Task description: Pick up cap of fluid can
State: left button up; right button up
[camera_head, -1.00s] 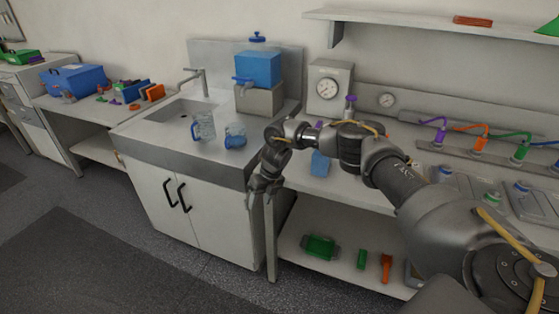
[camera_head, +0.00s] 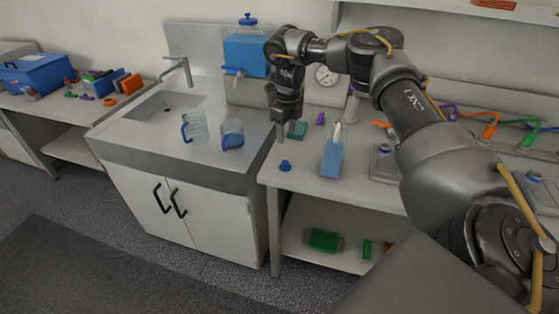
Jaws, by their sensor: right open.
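A small blue cap (camera_head: 285,166) lies on the light bench top near its left front edge. A light-blue can (camera_head: 332,157) with a whitish top stands to its right. My right gripper (camera_head: 284,132) points down above and slightly behind the small cap, apart from it. It is open, with nothing seen in it; its fingers overlap one another in this view. A blue fluid tank (camera_head: 246,56) with a blue lid (camera_head: 248,19) stands behind, left of my right arm. My left gripper is out of view.
Two clear-blue jugs (camera_head: 194,126) (camera_head: 232,135) stand by the sink (camera_head: 160,105), left of the gripper. A shelf below holds a green item (camera_head: 323,240).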

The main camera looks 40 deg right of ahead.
aim_at(285, 162)
jog(key=f, duration=0.1)
jog(key=f+p, duration=0.1)
jog(key=f, duration=0.1)
jog(key=shift+s+a, duration=0.15)
jog(key=shift+a, duration=0.15)
jog(key=shift+w+f, duration=0.25)
jog(key=shift+f, duration=0.8)
jog(key=shift+s+f, duration=0.1)
jog(key=shift+f, duration=0.15)
jog(key=shift+s+f+p, duration=0.1)
jog(key=shift+s+p, duration=0.05)
jog(key=shift+p, duration=0.15)
jog(key=f, duration=0.1)
jog(key=f+p, duration=0.1)
jog(key=f, duration=0.1)
jog(key=f+p, duration=0.1)
jog(key=shift+s+a+f, duration=0.2)
jog(key=shift+s, duration=0.15)
jog(key=shift+f, duration=0.3)
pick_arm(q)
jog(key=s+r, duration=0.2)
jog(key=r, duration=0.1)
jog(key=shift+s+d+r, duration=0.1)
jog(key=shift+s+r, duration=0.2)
pick_arm(e)
jog(key=shift+c, duration=0.5)
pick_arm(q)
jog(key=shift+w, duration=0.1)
pick_arm(e)
grip_shut()
